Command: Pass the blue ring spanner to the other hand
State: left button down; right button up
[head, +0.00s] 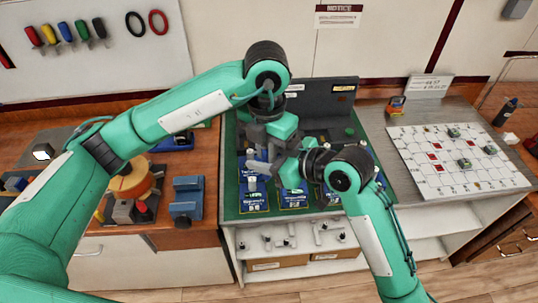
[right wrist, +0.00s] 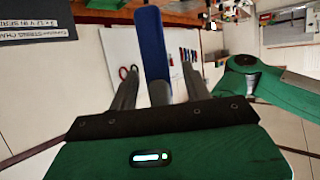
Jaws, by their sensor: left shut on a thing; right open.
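The blue ring spanner (right wrist: 153,45) shows in the right wrist view as a long blue bar, upright in the picture between my right fingers. In the head view I cannot make it out among the grippers. My left gripper (head: 262,152) points down over the green mat and is shut on the spanner; its fingertips are partly hidden. My right gripper (head: 270,168) comes in from the right, close beside the left one. In the right wrist view its fingers (right wrist: 158,85) are apart, with gaps either side of the blue bar.
The green mat (head: 232,195) with several blue-and-yellow cards lies below the grippers, with a dark upright panel behind. A white grid board (head: 410,165) lies to the right. A blue vice (head: 187,198) and an orange reel (head: 132,182) stand left. Tools hang on the wall panel.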

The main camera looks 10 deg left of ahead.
jog(key=c, duration=1)
pick_arm(q)
jog(key=c, duration=1.3)
grip_release()
pick_arm(e)
grip_shut()
